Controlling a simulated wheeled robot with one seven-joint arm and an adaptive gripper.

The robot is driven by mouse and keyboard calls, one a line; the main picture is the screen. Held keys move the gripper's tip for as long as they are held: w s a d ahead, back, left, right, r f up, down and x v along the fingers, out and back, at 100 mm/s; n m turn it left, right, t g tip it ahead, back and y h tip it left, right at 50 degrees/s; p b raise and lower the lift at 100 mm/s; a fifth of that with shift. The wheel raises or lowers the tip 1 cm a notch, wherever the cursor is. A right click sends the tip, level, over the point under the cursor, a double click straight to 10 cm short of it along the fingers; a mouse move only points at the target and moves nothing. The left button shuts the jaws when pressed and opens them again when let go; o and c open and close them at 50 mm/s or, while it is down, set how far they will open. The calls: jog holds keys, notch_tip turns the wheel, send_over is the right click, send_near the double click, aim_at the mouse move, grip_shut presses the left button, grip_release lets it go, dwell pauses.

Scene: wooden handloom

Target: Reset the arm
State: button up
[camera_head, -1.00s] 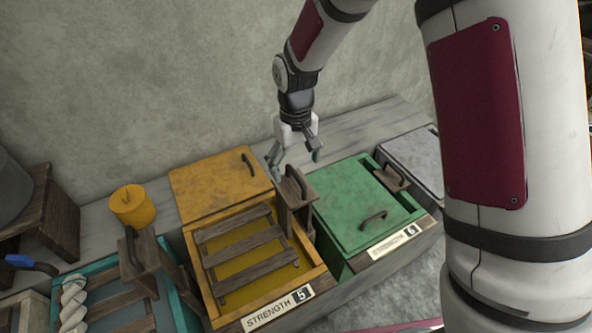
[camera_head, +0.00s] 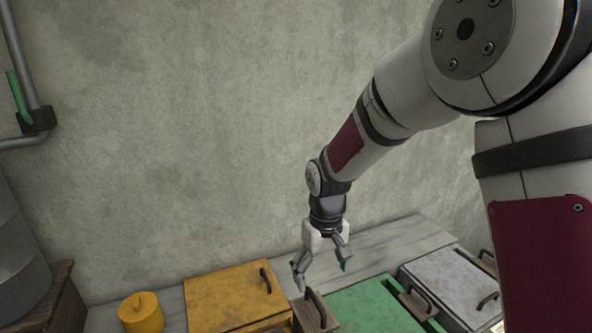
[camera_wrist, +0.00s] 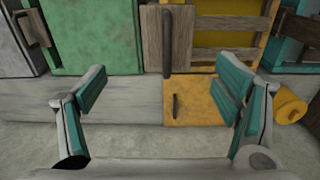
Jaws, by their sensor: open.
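My gripper (camera_head: 322,268) hangs pointing down from my arm, just above the wooden shelf behind the boxes. Its two fingers are spread wide and hold nothing. In the wrist view the open gripper (camera_wrist: 160,95) has a teal-padded finger on each side. Between the fingers lie a wooden handle block (camera_wrist: 167,40), part of the yellow lid (camera_wrist: 190,105) and bare grey shelf. In the head view the handle block (camera_head: 313,312) stands just below the gripper; I cannot tell the exact gap.
A green lid (camera_head: 372,308) and a grey lid (camera_head: 450,280) lie to the right. The yellow lid (camera_head: 235,295) and a round yellow canister (camera_head: 141,313) are to the left. A grey barrel (camera_head: 20,250) and wall pipe (camera_head: 25,60) are at far left. The wall above is clear.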

jog(key=s+d+r+m+t, duration=0.1)
jog(key=s+d+r, duration=0.35)
jog(key=r, duration=0.35)
jog(key=s+d+r+m+t, duration=0.1)
jog(key=s+d+r+t, duration=0.15)
jog(key=s+r, duration=0.45)
jog(key=s+d+r+m+t, duration=0.1)
jog(key=s+d+r, duration=0.1)
jog(key=s, duration=0.4)
jog(key=s+d+r+m, duration=0.1)
jog(key=s+d+r, duration=0.2)
jog(key=s, duration=0.4)
jog(key=shift+d+r+t, duration=0.15)
jog(key=shift+t, duration=0.2)
